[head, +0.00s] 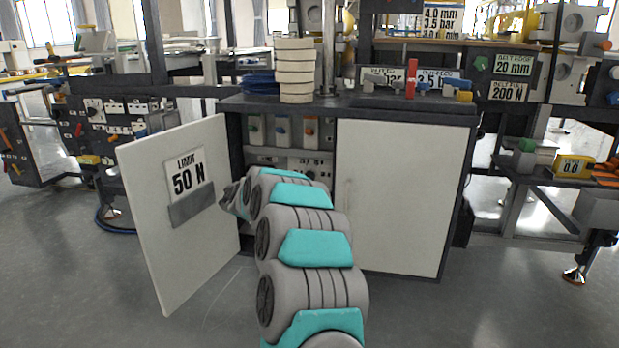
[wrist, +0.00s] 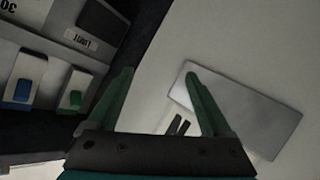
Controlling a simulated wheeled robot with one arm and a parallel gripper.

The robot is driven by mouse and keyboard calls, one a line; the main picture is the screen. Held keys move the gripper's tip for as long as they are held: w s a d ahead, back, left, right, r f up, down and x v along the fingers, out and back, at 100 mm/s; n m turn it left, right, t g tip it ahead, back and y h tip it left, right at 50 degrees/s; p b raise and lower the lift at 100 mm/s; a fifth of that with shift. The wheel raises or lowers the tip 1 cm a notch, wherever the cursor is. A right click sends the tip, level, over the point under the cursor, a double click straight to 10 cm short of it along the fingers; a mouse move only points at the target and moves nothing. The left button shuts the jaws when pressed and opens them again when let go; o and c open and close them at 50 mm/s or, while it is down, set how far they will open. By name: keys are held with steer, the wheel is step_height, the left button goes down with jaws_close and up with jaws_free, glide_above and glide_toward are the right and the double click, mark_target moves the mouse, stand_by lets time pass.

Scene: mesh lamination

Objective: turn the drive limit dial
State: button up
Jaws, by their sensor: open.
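The drive limit dial is not clear in either view. In the head view a grey panel (head: 290,160) with small dark controls shows inside the open cabinet, partly hidden by my arm. The wrist view shows a small LIMIT label (wrist: 80,40) on a pale panel at upper left, with a dark part (wrist: 102,20) beside it that I cannot identify for sure. My gripper (wrist: 156,75) is open and empty, its two green fingers apart. It is between the cabinet interior and the open door, apart from the panel.
The open white door (head: 150,225) carries a LIMIT 50 N card (head: 188,174) and a grey pocket (head: 192,207), close to my gripper. Several coloured switches (head: 283,132) line the cabinet above the panel. The right door (head: 400,200) is shut. Floor in front is clear.

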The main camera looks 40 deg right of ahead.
steer(key=w+d+f+m+h, duration=0.15)
steer(key=d+h, duration=0.35)
steer(key=d, duration=1)
steer(key=g+h, duration=0.1)
steer(key=h, duration=0.4)
glide_toward(310, 177)
steer(key=x, duration=0.4)
steer(key=shift+m, duration=0.25)
steer(key=p+x, duration=0.1)
steer(key=x, duration=0.5)
steer(key=shift+w+d+f+p, duration=0.15)
steer(key=shift+p, duration=0.2)
steer(key=shift+w+d+f, duration=0.2)
steer(key=shift+w, duration=0.3)
steer(key=shift+d, duration=0.1)
steer(key=shift+c, duration=0.3)
